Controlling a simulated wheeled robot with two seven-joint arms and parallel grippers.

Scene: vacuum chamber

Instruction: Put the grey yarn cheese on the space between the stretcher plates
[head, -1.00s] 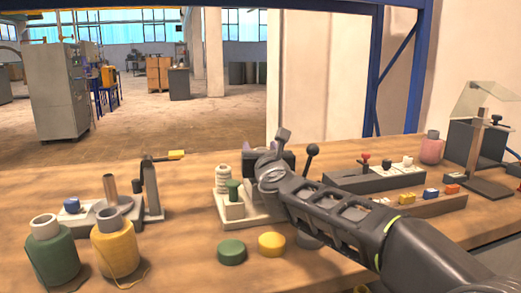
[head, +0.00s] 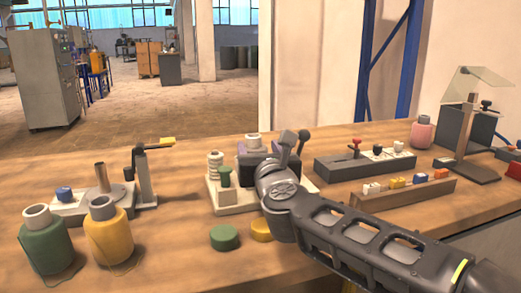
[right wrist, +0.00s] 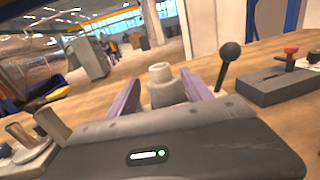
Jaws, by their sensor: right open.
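The grey yarn cheese, with its pale tube on top (head: 253,140), stands upright at the stretcher fixture, whose pale base (head: 232,208) shows in the head view. It also shows in the right wrist view (right wrist: 162,88). Dark plates seem to flank it, but my right wrist hides much of them, so I cannot tell its exact seating. My right gripper (head: 268,165) is open. In the right wrist view its purple fingers (right wrist: 164,78) lie left and right of the cheese, with gaps beside it. My left gripper is out of view.
A black-knobbed lever (head: 303,136) rises close to the right gripper. Green (head: 50,240) and yellow (head: 108,236) cheeses stand at front left. A green disc (head: 224,237) lies near the fixture. A dark block with a red knob (head: 355,160) is to the right.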

